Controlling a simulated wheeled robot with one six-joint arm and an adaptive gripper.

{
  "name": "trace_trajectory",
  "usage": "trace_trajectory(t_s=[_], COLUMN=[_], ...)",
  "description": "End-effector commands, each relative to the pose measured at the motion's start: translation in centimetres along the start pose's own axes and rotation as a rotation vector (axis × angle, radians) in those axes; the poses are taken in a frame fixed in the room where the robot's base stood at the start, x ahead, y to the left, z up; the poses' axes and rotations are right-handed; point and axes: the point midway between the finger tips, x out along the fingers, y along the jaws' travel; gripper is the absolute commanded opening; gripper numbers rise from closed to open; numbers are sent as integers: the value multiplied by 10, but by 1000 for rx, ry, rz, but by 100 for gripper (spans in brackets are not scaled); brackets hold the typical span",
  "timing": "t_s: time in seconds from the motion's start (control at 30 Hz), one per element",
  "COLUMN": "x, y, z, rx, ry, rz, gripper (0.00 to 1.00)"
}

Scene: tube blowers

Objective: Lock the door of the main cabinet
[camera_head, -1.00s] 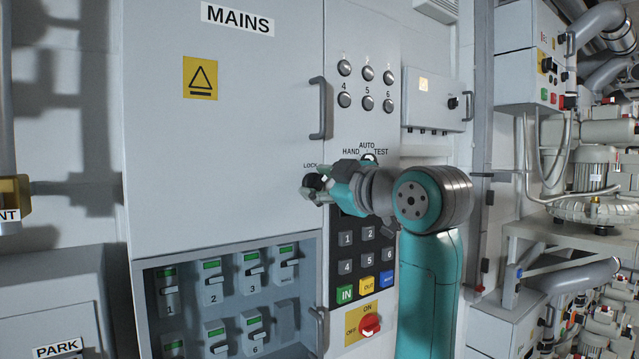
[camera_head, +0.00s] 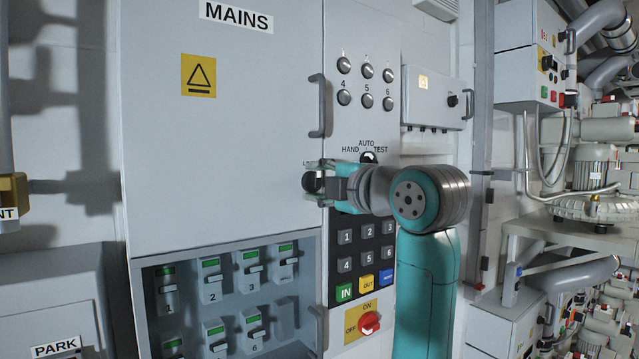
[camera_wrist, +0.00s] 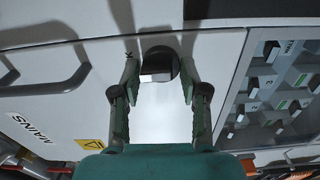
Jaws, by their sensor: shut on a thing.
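The main cabinet door (camera_head: 220,130) is a large grey panel marked MAINS and appears shut. A round black lock knob (camera_head: 310,182) sits at its lower right edge, under a LOCK label that is mostly hidden. My gripper (camera_head: 314,184) reaches it from the right and is shut on it, with one finger above and one below. In the wrist view, the knob (camera_wrist: 158,64) with its pale flat bar lies between the two fingertips of my gripper (camera_wrist: 159,78). The knob's exact angle is hard to tell.
A grey door handle (camera_head: 318,107) stands out above the knob. A mode switch (camera_head: 369,158), a keypad (camera_head: 362,245) and a red rotary switch (camera_head: 370,323) are close to my arm. An open breaker bay (camera_head: 230,300) lies below the door.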

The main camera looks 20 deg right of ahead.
Motion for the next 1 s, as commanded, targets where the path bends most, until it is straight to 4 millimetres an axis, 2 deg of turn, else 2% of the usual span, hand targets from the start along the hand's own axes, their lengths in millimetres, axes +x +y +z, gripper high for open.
trace_trajectory(t_s=[0.03,0.63,0.67,0.7,1.0], x=[-3,-3,-3,-3,-1], y=[8,8,8,8,4], z=[0,0,0,0,0], rx=[-19,-55,-55,-55,-52], ry=[-3,-4,-4,-4,-2], rz=[21,21,21,21,13], gripper=[9,9,48,57,57])
